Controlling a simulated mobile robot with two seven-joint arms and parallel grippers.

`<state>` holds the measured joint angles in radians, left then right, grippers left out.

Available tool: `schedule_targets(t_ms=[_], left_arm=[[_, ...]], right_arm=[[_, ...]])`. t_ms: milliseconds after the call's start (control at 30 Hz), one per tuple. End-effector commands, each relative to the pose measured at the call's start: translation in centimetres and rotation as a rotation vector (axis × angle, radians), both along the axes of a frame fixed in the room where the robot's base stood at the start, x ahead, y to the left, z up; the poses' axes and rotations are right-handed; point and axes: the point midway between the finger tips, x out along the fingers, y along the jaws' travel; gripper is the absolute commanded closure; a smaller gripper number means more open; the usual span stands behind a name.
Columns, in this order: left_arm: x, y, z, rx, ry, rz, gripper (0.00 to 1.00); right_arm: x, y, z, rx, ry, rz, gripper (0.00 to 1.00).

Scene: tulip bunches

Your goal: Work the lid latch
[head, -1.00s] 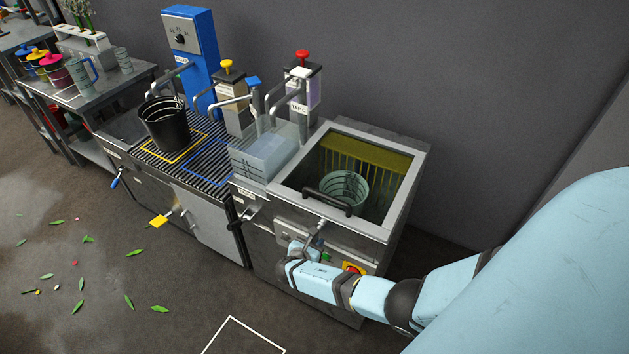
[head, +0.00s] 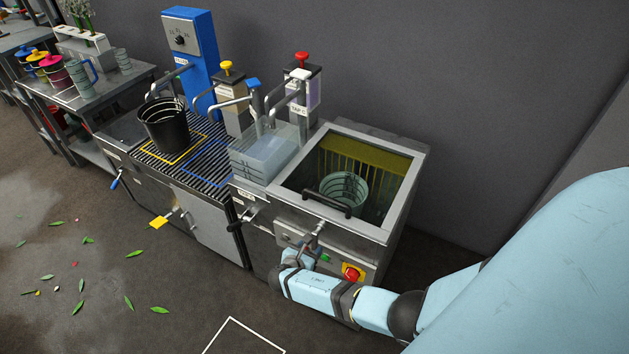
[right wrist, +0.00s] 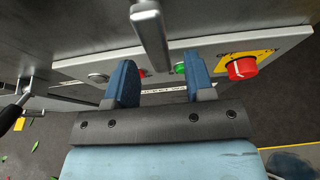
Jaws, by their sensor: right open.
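The latch looks like a metal lever (head: 318,231) on the upper front of the sink-like unit (head: 412,190). In the right wrist view a metal bar (right wrist: 150,35), which looks like this lever, comes down from the top, ahead of and between my fingers. My right gripper (head: 296,254) is by the front panel below the lever; in the right wrist view its two blue fingers (right wrist: 160,82) are apart with nothing held. I cannot tell whether they touch the bar. A black handle (head: 327,204) crosses the unit's front top edge. My left gripper is not in view.
The front panel holds a green button (right wrist: 180,69) and a red knob (right wrist: 241,68) close to my right fingers. A ribbed bucket (head: 347,189) stands inside the unit. A black bucket (head: 165,128) stands on the grating to the left. Leaves lie on open floor at left.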

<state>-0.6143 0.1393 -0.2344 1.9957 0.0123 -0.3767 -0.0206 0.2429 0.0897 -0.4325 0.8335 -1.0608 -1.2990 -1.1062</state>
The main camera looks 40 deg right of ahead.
Motion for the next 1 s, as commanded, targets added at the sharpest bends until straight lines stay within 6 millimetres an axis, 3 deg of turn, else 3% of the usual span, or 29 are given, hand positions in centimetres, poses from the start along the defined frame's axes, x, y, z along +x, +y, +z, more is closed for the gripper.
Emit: schedule_targets(t_ms=[200, 400, 600, 1000], left_arm=[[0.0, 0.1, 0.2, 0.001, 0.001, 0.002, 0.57], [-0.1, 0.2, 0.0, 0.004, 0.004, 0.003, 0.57], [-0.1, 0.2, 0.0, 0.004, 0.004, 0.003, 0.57], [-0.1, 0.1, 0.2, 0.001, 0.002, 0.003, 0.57]], right_arm=[[-1.9, 4.5, 2.0, 0.003, 0.000, 0.001, 0.51], [-3.0, 7.4, 3.3, 0.002, 0.000, 0.001, 0.51], [-3.5, 8.6, 3.8, 0.000, 0.000, 0.000, 0.51], [-3.5, 8.7, 3.9, 0.000, 0.000, 0.000, 0.51]])
